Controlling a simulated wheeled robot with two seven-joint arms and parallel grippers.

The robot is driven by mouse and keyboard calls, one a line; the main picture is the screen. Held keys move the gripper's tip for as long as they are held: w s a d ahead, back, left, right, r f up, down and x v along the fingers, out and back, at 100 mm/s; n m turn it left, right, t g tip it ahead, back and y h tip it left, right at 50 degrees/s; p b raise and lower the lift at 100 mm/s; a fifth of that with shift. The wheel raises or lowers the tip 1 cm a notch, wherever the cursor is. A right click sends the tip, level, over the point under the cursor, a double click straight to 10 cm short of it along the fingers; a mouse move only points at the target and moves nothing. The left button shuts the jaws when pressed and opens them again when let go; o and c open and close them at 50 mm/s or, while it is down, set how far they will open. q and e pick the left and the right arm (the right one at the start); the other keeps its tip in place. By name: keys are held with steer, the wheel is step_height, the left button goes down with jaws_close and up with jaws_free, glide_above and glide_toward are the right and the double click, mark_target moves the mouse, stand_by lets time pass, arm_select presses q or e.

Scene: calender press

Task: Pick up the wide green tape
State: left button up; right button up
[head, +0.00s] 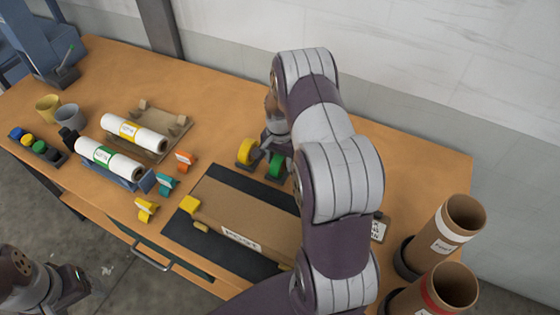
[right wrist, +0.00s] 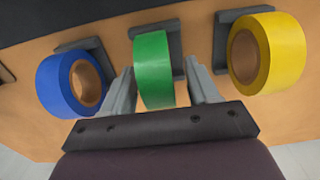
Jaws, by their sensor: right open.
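The wide green tape (head: 276,166) stands on edge on the table behind the black mat, partly covered by my right arm. In the right wrist view the green tape (right wrist: 153,66) sits between the two fingers of my right gripper (right wrist: 160,75), in front of a grey holder. The fingers are open, one on each side of it, with a small gap visible at the sides. My right gripper (head: 272,143) is mostly hidden by its arm in the head view. My left gripper (head: 75,285) is at the lower left corner, away from the table; its jaws are unclear.
A yellow tape (right wrist: 266,52) and a blue tape (right wrist: 72,83) stand in holders on either side of the green one. The yellow tape (head: 246,151) also shows in the head view. A cardboard box (head: 245,212) lies on the black mat (head: 182,226). Cardboard tubes (head: 462,214) stand at right.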

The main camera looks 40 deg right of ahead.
steer(key=shift+c, duration=0.9)
steer(key=shift+a+r, duration=0.1)
steer(key=c, duration=0.5)
steer(key=shift+s+a+r, duration=0.15)
steer(key=shift+s+r, duration=0.05)
steer(key=shift+s, duration=0.1)
steer(key=c, duration=0.4)
steer(key=shift+w+f, duration=0.1)
steer(key=shift+w, duration=0.05)
steer(key=shift+w+r+p, duration=0.1)
steer(key=shift+r+p, duration=0.15)
steer(key=shift+p, duration=0.05)
step_height(320, 180, up, 5)
steer(key=p, duration=0.4)
arm_select(q)
step_height(320, 180, up, 8)
steer(key=p, duration=0.3)
steer(key=shift+s+a, duration=0.15)
arm_select(e)
steer(key=s+d+r, duration=0.1)
steer(key=d, duration=0.2)
steer(key=s+d+r, duration=0.1)
steer(key=d+r, duration=0.1)
steer(key=d, duration=0.2)
steer(key=s+d+r, duration=0.2)
steer(key=d, duration=0.2)
steer(key=shift+d+r, duration=0.15)
steer(key=shift+r, duration=0.1)
